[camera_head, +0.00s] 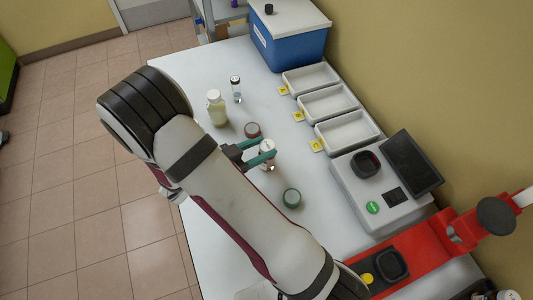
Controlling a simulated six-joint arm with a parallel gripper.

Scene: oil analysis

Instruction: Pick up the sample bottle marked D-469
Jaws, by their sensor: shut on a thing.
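My gripper (257,156) has teal fingers and is shut on a small bottle (268,147) with a white cap. The bottle looks upright at the middle of the white table; its lower part shows below the fingers. I cannot read a marking on it, and I cannot tell whether it touches the table. A pale yellowish bottle (216,109) with a white cap stands farther back to the left. A small clear vial (236,90) with a dark-ringed cap stands beside it. No label D-469 is readable.
A red-topped round container (253,130) and a green one (292,198) sit close to my gripper. Three white trays (347,131) with yellow tags line the right side. A scale (367,185), a red device (428,250) and a blue box (289,38) stand on the white table (187,66).

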